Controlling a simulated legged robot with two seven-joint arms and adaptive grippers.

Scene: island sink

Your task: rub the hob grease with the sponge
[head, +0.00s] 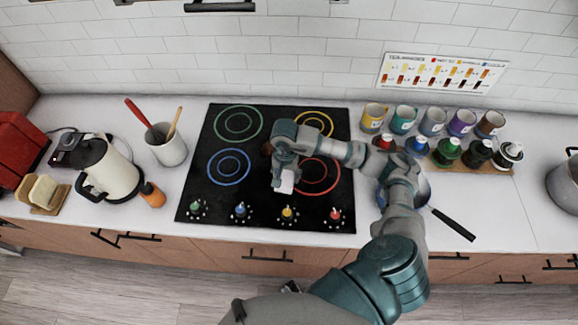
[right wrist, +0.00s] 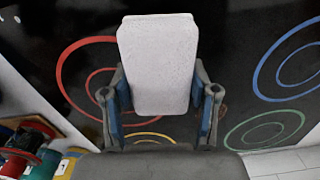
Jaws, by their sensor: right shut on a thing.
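My right gripper (head: 284,174) is over the middle of the black hob (head: 200,205), between the blue and red rings. It is shut on a pale, whitish sponge (head: 285,184). In the right wrist view the sponge (right wrist: 158,65) stands out between the two fingers of the gripper (right wrist: 160,105), with the dark hob behind it. I cannot tell whether the sponge touches the hob. A small brown patch (head: 267,148), possibly the grease, shows just left of my gripper and is partly hidden by it. My left gripper is not in view.
A kettle (head: 110,172), a utensil crock (head: 167,149) and an orange-topped bottle (head: 152,195) stand left of the hob. Several mugs (head: 432,122) and bottles (head: 447,152) stand at the right. A pan with a black handle (head: 453,224) lies under my right arm. Knobs (head: 240,211) line the hob's front.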

